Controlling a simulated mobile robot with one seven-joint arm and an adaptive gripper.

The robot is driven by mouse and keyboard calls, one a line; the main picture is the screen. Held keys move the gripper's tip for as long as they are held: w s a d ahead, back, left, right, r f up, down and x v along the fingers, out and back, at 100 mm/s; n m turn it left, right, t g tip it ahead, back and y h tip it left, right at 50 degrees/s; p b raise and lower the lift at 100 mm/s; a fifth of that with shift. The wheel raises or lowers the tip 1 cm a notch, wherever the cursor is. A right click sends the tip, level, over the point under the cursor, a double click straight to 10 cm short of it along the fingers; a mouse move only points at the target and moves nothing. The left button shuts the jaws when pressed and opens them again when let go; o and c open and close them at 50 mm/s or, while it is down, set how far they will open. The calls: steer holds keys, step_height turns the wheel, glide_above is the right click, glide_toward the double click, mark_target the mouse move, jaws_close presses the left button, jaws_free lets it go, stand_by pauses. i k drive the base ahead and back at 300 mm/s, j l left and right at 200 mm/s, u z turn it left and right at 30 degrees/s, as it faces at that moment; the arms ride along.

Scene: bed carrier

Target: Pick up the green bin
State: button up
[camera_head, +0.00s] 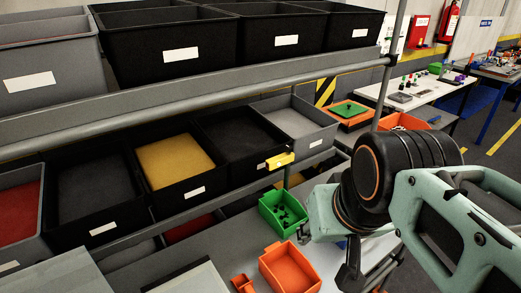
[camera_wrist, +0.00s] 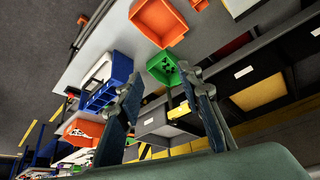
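The green bin (camera_head: 272,221) stands on the grey worktop below the shelves in the head view, with small dark parts inside. It also shows in the wrist view (camera_wrist: 155,68), beyond the fingertips and roughly in line with the gap between them. My gripper (camera_head: 350,272) is right of the bin in the head view, pointing down, and does not appear to touch it. In the wrist view the two fingers (camera_wrist: 159,76) are spread apart with nothing between them. The head view hides part of the fingers behind the wrist.
An orange bin (camera_head: 290,270) stands in front of the green bin, with a smaller orange one (camera_head: 243,284) beside it. Black and grey shelf bins and a yellow label (camera_head: 280,161) hang above. A blue bin (camera_wrist: 108,90) shows near the left finger in the wrist view.

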mark_target(282, 211)
steer(key=i+l+u, duration=0.15)
steer(key=l, duration=0.3)
steer(key=i+l+u, duration=0.2)
steer(key=l, duration=0.2)
steer(key=l+u, duration=0.15)
steer(key=l, duration=0.3)
steer(key=l+u, duration=0.1)
steer(key=l, duration=0.55)
steer(key=j, duration=0.4)
